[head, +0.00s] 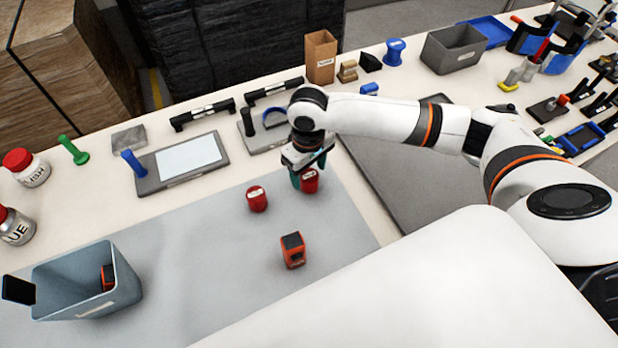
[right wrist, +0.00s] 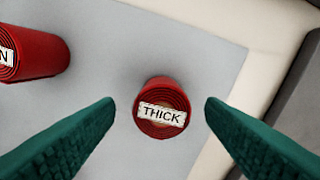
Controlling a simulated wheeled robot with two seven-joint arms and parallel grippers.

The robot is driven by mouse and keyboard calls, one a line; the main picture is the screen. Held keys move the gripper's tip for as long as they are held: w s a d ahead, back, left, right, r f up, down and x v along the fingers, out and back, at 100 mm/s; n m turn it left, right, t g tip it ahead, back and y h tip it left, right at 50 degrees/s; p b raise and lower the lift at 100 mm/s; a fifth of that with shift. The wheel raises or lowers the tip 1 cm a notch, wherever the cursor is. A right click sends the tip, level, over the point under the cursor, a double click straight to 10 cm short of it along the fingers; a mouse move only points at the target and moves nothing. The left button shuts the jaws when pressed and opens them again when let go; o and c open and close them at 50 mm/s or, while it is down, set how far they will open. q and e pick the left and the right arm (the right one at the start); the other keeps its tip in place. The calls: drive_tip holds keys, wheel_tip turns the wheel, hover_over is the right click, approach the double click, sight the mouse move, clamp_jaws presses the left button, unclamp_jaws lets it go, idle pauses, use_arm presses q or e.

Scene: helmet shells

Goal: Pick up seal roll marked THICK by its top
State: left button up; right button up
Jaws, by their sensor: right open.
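The seal roll marked THICK (right wrist: 162,108) is a red upright roll with a white label on its top. In the right wrist view it stands on the grey mat between the two green fingers of my right gripper (right wrist: 160,112), which is open, with a gap on both sides. In the head view the THICK roll (head: 310,181) is partly hidden under the right gripper (head: 304,172). A second red roll (head: 257,199) stands to its left; in the right wrist view this other roll (right wrist: 36,54) has a label ending in N. My left gripper is not in view.
An orange and black device (head: 292,250) stands on the grey mat (head: 200,270) in front of the rolls. A blue-grey bin (head: 125,285) with a similar item inside is at the lower left. A framed panel (head: 185,160) and black handles (head: 205,114) lie behind the mat.

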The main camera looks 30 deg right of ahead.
drive_tip(key=shift+d+f, duration=0.1)
drive_tip(key=shift+f, duration=1.2)
drive_tip(key=c, duration=1)
drive_tip(key=shift+c, duration=0.2)
drive_tip(key=shift+r, duration=0.15)
